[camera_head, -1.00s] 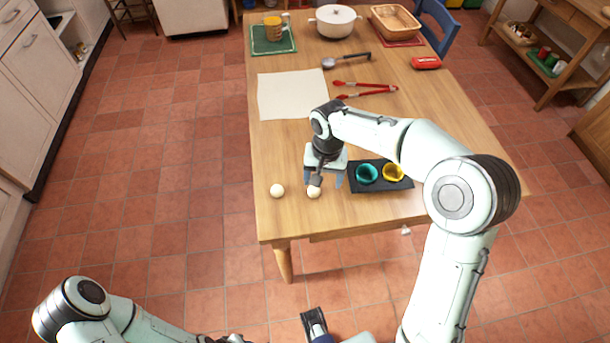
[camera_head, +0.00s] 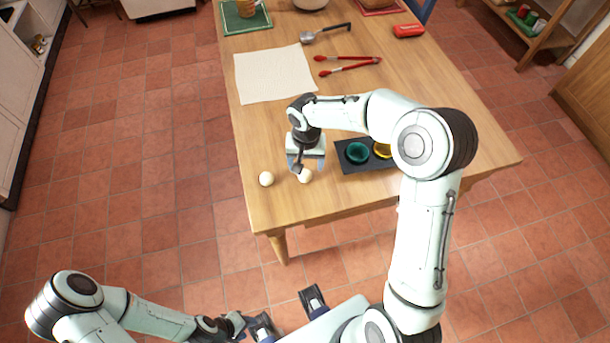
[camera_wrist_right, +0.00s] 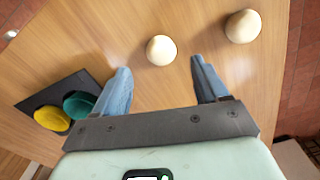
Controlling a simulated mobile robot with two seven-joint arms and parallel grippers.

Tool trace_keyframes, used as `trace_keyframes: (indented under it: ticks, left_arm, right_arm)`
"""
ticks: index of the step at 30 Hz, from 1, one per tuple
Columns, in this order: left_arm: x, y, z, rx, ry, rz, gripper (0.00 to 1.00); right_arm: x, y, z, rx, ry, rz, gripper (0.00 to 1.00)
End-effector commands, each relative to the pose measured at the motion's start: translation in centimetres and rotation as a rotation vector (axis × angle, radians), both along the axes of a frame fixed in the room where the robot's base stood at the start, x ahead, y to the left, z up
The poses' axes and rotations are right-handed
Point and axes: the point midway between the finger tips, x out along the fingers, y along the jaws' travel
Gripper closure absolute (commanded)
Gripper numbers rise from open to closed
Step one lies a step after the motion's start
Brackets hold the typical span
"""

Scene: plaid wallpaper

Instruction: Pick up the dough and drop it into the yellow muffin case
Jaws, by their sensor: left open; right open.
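Two pale dough balls lie on the table's near end, one nearer the left edge (camera_head: 266,179) and one to its right (camera_head: 305,176). My right gripper (camera_head: 302,169) is open and empty just above the right-hand ball. In the right wrist view that ball (camera_wrist_right: 161,50) shows between the lines of the open fingers (camera_wrist_right: 162,75), ahead of their tips; the other ball (camera_wrist_right: 243,27) is outside them. The yellow muffin case (camera_head: 381,151) is partly hidden by my right arm, and shows whole in the wrist view (camera_wrist_right: 52,118). My left gripper (camera_head: 243,324) is low, off the table, open.
A teal muffin case (camera_head: 357,153) stands beside the yellow one on a black tray (camera_head: 349,168). A white cloth (camera_head: 275,74), red tongs (camera_head: 350,66), a ladle (camera_head: 324,34) and a red object (camera_head: 408,31) lie farther back. The table between cloth and dough is clear.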

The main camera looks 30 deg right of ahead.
Motion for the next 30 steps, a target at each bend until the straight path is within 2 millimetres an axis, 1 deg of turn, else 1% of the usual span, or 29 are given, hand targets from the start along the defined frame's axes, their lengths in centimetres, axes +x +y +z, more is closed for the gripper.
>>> trace_keyframes:
  ticks: [1, 3, 7, 10, 16, 17, 18, 20, 21, 22, 30]
  left_arm:
    - [0.0, 0.0, 0.0, 0.0, 0.0, 0.0, 0.57]
    - [0.0, 0.0, 0.0, 0.0, 0.0, 0.0, 0.57]
    - [0.0, 0.0, -0.1, 0.0, 0.0, 0.0, 0.57]
    - [0.0, 0.0, -0.1, 0.0, 0.0, 0.0, 0.57]
    - [0.0, 0.0, -0.1, 0.0, 0.0, 0.0, 0.57]
    - [0.0, 0.0, -0.1, 0.0, 0.0, 0.0, 0.57]
    - [0.0, 0.0, -0.1, 0.0, 0.0, 0.0, 0.57]
    - [0.0, 0.0, -0.1, 0.0, 0.0, 0.0, 0.57]
    - [0.0, 0.0, -0.1, 0.0, 0.0, 0.0, 0.57]
    - [0.0, 0.0, -0.1, 0.0, 0.0, 0.0, 0.57]
    - [0.0, 0.0, -0.1, 0.0, 0.0, 0.0, 0.57]
  right_arm:
    - [-0.2, 0.1, -0.9, 0.001, 0.004, 0.001, 0.27]
    - [-0.3, 0.3, -2.1, 0.002, 0.005, 0.001, 0.27]
    - [-0.2, 0.3, -3.6, 0.001, 0.003, 0.0, 0.27]
    - [-0.2, 0.3, -4.1, 0.0, 0.001, 0.0, 0.27]
    - [-0.2, 0.3, -4.1, 0.0, 0.0, 0.0, 0.27]
    - [-0.2, 0.3, -4.1, 0.0, 0.0, 0.0, 0.33]
    - [-0.2, 0.3, -4.1, 0.0, 0.0, 0.0, 0.46]
    - [-0.2, 0.3, -4.1, 0.0, 0.0, 0.0, 0.66]
    - [-0.2, 0.3, -4.1, 0.0, 0.0, 0.0, 0.79]
    - [-0.2, 0.3, -4.1, 0.0, 0.0, 0.0, 0.87]
    - [-0.2, 0.3, -4.1, 0.0, 0.0, -0.001, 0.87]
